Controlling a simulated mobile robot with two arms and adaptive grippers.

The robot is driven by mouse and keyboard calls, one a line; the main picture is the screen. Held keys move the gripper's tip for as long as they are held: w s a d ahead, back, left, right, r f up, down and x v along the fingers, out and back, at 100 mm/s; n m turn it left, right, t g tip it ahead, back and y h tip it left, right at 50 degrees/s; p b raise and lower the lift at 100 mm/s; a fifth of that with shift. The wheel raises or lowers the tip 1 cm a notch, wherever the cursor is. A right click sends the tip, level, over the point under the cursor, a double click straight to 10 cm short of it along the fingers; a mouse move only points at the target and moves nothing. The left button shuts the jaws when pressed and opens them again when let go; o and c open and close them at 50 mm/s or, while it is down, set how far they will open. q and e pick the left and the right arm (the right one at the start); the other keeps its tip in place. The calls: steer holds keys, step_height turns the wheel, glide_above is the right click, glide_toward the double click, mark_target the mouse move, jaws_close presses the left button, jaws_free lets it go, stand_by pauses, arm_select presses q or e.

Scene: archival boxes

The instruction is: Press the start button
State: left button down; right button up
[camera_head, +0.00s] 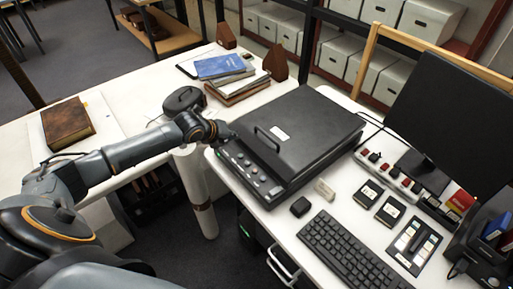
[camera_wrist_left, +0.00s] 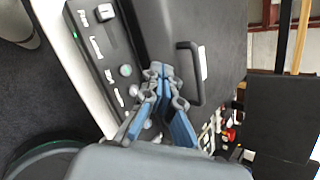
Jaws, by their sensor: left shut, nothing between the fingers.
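The black flatbed scanner (camera_head: 310,130) stands on the white desk with its lid down and a handle on top. Its front control strip (camera_head: 245,168) carries several buttons. In the left wrist view the strip (camera_wrist_left: 98,60) shows white labels, a small green light and a round pale button (camera_wrist_left: 125,70). I cannot read which button is start. My left gripper (camera_head: 226,131) is at the strip's far left end, shut and empty. In the wrist view its fingertips (camera_wrist_left: 159,70) are together, over the scanner between the strip and the lid handle (camera_wrist_left: 193,72). Contact cannot be told. My right gripper is out of view.
A keyboard (camera_head: 352,252), a black mouse (camera_head: 300,206) and a monitor (camera_head: 445,120) stand right of the scanner. A stack of books (camera_head: 232,75) lies behind it. A brown book (camera_head: 67,124) lies on the left table. Archive boxes (camera_head: 430,18) fill the rear shelves.

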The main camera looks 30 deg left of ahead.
mark_target(239, 156)
arm_select(q)
steer(key=shift+w+d+r+m, duration=0.4)
steer(key=shift+w+r+m, duration=0.15)
steer(key=shift+r, duration=0.25)
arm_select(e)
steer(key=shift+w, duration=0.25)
arm_select(q)
steer(key=shift+s, duration=0.15)
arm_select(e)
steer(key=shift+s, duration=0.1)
arm_select(q)
steer(key=shift+f, duration=0.1)
